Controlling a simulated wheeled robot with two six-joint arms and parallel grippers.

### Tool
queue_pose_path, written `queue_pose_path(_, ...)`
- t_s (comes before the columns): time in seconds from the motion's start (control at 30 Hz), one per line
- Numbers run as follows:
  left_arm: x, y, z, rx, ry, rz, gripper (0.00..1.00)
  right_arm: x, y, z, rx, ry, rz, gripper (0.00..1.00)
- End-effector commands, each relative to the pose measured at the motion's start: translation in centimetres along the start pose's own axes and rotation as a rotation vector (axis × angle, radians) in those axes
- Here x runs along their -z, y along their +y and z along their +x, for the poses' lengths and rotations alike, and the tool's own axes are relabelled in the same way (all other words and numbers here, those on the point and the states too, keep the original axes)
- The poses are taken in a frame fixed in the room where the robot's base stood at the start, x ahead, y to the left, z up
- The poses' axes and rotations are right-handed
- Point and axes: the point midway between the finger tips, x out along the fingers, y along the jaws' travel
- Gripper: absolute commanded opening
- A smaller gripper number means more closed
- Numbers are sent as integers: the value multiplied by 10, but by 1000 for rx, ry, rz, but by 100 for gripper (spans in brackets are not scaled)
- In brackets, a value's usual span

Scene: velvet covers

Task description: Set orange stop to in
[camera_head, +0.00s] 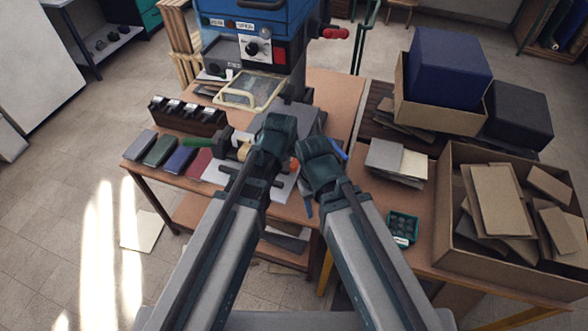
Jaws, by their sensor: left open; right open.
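A small patch of orange (294,164), likely the orange stop, shows between my two grippers at the machine's work area. Most of it is hidden, so I cannot tell whether it is in or out. My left gripper (278,130) is just above and left of it, over the white plate (284,188) and clamp parts of the machine. My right gripper (314,152) is just right of it. Both grippers are open and appear empty. Their fingertips are largely hidden by the wrists, and I cannot tell whether either touches the stop.
The blue machine (232,30) with a dial and red switch stands behind. A clear framed guard (250,90) is in front of it. Coloured velvet covers (160,150) lie at left. Grey boards (384,160), a green tray (402,228) and a cardboard box (450,255) are at right.

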Motion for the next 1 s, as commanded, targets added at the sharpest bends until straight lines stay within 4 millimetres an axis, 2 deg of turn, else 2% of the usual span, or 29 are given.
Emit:
queue_pose_path(0.03,-1,0,14,0,0,0,60,1,-1,14,0,0,0,50)
queue_pose_path(0.2,-1,0,28,0,0,0,60,2,-2,26,0,0,0,50)
queue_pose_path(0.53,0,0,28,0,0,0,60,2,-2,26,0,0,0,50)
queue_pose_path(0.57,0,0,28,0,0,0,56,2,-2,26,0,0,0,50)
queue_pose_path(0.87,0,0,28,0,0,0,2,2,-2,26,0,0,0,50)
queue_pose_path(1.0,0,0,29,0,0,0,0,2,-2,26,0,0,0,50)
